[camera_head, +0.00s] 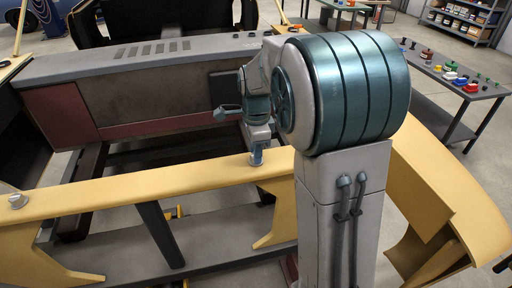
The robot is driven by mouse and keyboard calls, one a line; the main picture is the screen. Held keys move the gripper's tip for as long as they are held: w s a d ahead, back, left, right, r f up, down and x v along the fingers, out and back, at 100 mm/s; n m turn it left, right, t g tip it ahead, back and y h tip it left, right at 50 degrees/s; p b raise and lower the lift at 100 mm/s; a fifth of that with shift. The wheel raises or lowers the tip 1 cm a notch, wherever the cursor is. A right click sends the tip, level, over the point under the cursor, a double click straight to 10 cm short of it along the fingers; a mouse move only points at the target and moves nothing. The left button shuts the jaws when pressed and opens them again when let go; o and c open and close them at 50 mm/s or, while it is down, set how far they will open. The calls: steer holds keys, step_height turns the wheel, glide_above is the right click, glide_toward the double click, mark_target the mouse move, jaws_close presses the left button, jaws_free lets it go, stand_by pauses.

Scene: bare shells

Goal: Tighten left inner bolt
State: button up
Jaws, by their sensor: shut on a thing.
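My gripper (257,158) points down onto the top of the yellow beam (130,186), near the middle of the view. It is shut on a bolt at the beam's top face. The jaws hide most of that bolt, so I cannot tell how far it is screwed in. Another silver bolt (17,201) with a round head stands on the same beam at the far left, apart from my gripper.
My own arm blocks the beam's right middle part. Behind the beam is a grey and dark red shell panel (150,85). A dark table (455,75) with small coloured parts stands at the right, and a shelf (465,18) behind it. Grey floor lies between.

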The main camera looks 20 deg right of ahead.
steer(key=shift+w+r+m, duration=0.1)
steer(key=shift+r+m, duration=0.1)
steer(key=shift+m, duration=0.9)
steer(key=o, duration=1)
steer(key=shift+f, duration=0.1)
steer(key=r, duration=1.3)
steer(key=shift+s+a+r, duration=0.1)
steer(key=shift+s+r, duration=0.1)
steer(key=shift+r, duration=0.2)
